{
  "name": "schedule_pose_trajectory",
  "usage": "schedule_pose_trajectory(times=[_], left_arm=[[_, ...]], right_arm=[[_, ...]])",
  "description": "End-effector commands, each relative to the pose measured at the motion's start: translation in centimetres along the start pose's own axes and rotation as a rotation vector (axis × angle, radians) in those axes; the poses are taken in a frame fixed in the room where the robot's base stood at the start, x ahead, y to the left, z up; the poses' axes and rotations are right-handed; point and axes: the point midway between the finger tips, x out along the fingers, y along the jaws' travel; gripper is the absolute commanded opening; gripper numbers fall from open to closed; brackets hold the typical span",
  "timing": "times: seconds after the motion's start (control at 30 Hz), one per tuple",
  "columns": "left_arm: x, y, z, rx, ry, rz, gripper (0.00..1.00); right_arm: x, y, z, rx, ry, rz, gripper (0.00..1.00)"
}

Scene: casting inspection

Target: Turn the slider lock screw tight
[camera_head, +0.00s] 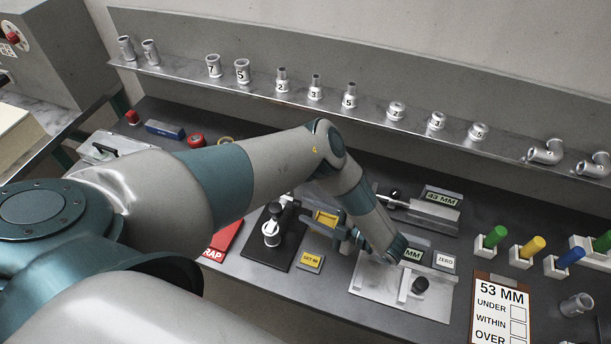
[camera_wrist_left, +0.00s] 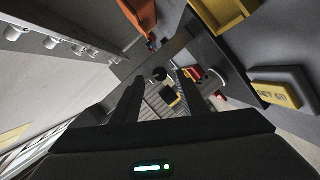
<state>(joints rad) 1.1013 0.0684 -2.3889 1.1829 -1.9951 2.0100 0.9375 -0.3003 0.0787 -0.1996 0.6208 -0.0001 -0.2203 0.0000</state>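My left gripper (camera_head: 346,240) hangs over the middle of the bench, pointing left in the head view. In the left wrist view its two dark fingers (camera_wrist_left: 157,88) are apart, with nothing clearly held between them. A black knob (camera_head: 420,284) stands on the slider block of the pale front plate (camera_head: 378,288), right of the gripper and apart from it. Another black knob (camera_head: 395,193) is on the rear gauge with a display (camera_head: 441,197). I cannot tell which is the slider lock screw. My forearm hides part of the bench. My right gripper is not in view.
A dark stand (camera_head: 272,236) with a metal post and a yellow SET block (camera_head: 311,261) are left of the gripper. A shelf of castings (camera_head: 375,115) runs behind. Coloured plugs (camera_head: 533,247) and a 53 MM card (camera_head: 501,310) are at right.

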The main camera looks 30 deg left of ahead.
Motion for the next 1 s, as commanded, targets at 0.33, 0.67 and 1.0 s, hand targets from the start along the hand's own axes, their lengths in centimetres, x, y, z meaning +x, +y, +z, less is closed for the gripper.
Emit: schedule_pose_trajectory(times=[0.33,0.67,1.0], left_arm=[[2.0,0.0,0.0,-0.001,0.000,0.001,0.40],[2.0,0.0,0.0,-0.001,0.000,0.001,0.16],[2.0,0.0,0.1,0.008,0.000,-0.003,0.00]], right_arm=[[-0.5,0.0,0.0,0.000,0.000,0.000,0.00],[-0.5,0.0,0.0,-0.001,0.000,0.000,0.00],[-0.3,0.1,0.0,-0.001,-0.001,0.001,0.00]])
